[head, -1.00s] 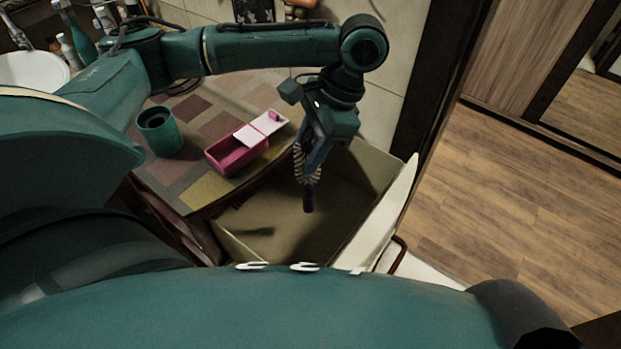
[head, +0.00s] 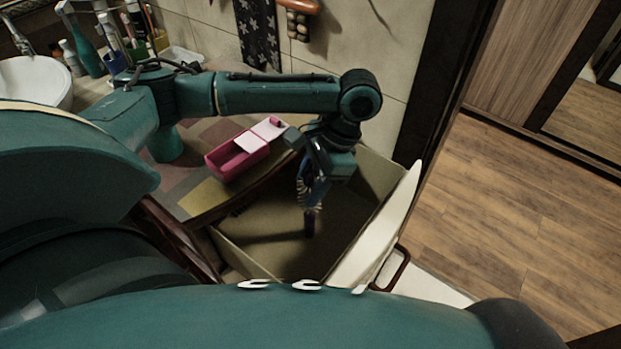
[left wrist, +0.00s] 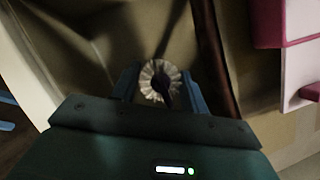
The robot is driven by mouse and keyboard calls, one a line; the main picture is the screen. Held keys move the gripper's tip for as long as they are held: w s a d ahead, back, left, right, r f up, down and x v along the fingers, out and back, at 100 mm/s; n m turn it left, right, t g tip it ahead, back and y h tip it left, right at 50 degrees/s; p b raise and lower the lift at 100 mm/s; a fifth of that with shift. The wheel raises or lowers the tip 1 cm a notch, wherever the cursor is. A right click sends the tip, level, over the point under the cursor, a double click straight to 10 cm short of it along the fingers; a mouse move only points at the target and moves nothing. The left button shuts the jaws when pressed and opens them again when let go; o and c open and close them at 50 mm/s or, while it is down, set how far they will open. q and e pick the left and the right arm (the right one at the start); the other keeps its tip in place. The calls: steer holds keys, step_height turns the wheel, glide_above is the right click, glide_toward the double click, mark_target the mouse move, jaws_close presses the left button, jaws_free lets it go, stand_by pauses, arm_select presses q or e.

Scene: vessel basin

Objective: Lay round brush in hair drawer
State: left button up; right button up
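My left gripper (head: 310,185) is shut on the round brush (head: 309,222) and holds it upright, handle down, inside the mouth of the open drawer (head: 345,266). The brush has a dark handle and a pale bristled head, partly hidden by the fingers. In the left wrist view the round bristle end (left wrist: 158,82) shows between the two blue fingers (left wrist: 160,90). The drawer floor (head: 278,238) around the brush looks bare apart from shadow. My right gripper is not in view.
A pink box (head: 236,158) with its lid open stands on the patterned counter, left of the drawer. A sink (head: 38,82) and several bottles are at the far left. A dark towel (head: 257,35) hangs on the wall. Open wooden floor (head: 500,210) lies to the right.

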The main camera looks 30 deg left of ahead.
arm_select(q)
steer(key=o, duration=0.3)
steer(key=shift+o, duration=0.2)
steer(key=p+v, duration=0.2)
steer(key=v, duration=1)
steer(key=shift+r, duration=0.1)
